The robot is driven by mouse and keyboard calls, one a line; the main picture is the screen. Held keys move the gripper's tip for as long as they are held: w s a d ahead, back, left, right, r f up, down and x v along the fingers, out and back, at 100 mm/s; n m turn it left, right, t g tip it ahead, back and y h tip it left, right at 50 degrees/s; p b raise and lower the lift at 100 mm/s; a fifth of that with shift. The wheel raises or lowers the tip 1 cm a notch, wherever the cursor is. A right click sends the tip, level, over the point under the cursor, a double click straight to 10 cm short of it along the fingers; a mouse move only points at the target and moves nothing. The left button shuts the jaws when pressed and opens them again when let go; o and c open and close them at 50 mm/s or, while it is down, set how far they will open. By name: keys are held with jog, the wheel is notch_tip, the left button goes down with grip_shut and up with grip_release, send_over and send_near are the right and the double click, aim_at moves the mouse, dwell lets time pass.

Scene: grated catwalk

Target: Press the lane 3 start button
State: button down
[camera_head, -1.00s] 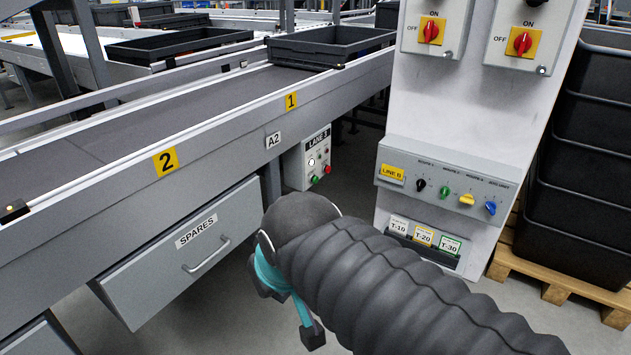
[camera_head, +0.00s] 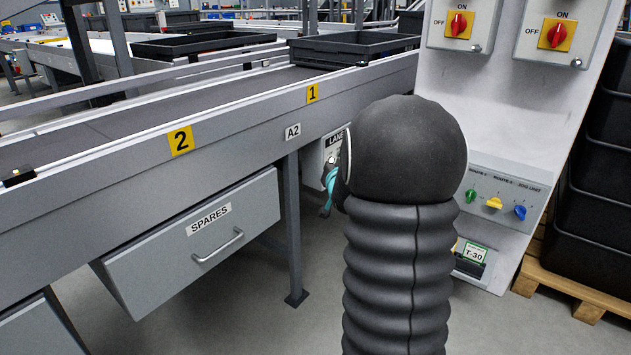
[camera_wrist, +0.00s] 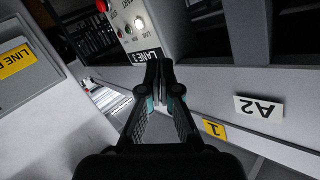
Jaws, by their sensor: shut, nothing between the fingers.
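The lane 3 box, a light grey panel under the conveyor, shows in the wrist view (camera_wrist: 146,40) upside down, with its LANE 3 label. A lit white round lamp (camera_wrist: 139,24) and a red button (camera_wrist: 102,5) are on its face. In the head view only a strip of the box (camera_head: 331,146) shows; my arm hides the rest. My gripper (camera_wrist: 158,80) is shut and empty, its tips in front of the box's label end; contact cannot be told. It is partly hidden in the head view (camera_head: 328,192).
The conveyor side rail (camera_head: 230,135) runs above the box, with an A2 tag (camera_head: 293,131). A support leg (camera_head: 294,230) stands left of it. A SPARES drawer (camera_head: 190,240) is further left. A switch cabinet (camera_head: 500,110) stands to the right.

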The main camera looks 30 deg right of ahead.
jog(key=d+f+m+t+h+b, duration=0.1)
jog(key=d+f+m+t+b, duration=0.1)
jog(key=d+f, duration=1.1)
jog(key=shift+s+d+m+t+h+b, duration=0.15)
jog(key=shift+d+m+t+h+b, duration=0.25)
jog(key=shift+d+m+t, duration=0.35)
jog(key=shift+r, duration=0.1)
jog(key=w+a, duration=0.3)
jog(key=w, duration=0.5)
jog(key=shift+a, duration=0.15)
jog(key=shift+w, duration=0.2)
jog(key=shift+w+a, duration=0.15)
jog(key=shift+w, duration=0.15)
